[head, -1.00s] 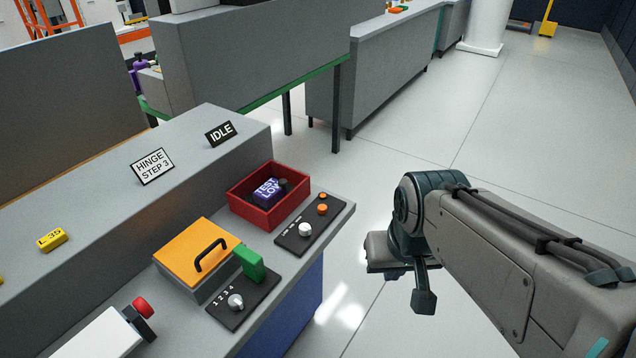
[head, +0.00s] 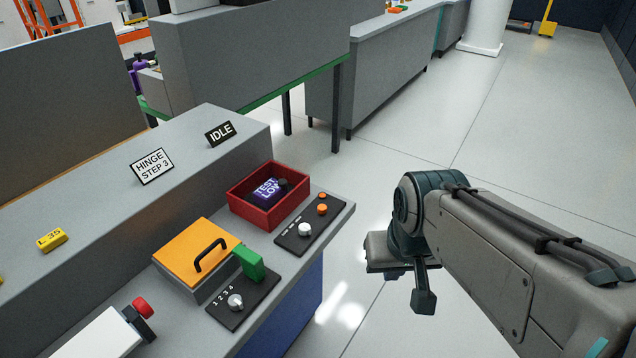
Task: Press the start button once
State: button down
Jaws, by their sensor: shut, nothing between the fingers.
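No button in the head view carries a readable "start" label. A second panel, marked 1 2 3 4, has a silver knob (head: 235,302) and a raised green block (head: 250,264). A red round-ended part (head: 142,308) sits on a dark mount at lower left. My gripper (head: 424,298) hangs over the floor, right of the bench and apart from all controls. It is shut and empty.
An orange lid with a black handle (head: 212,254) and a red bin (head: 238,205) holding a purple item (head: 265,191) are beside the panels. Floor right of the bench is clear.

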aim_at(321, 208)
jog(key=u, duration=0.55)
jog(key=k, duration=1.3)
jog(key=z, duration=0.1)
jog(key=i, duration=0.55)
jog(key=z, duration=0.7)
jog(key=i, duration=0.65)
jog(key=u, duration=0.6)
jog(key=i, duration=0.65)
jog(key=u, duration=0.7)
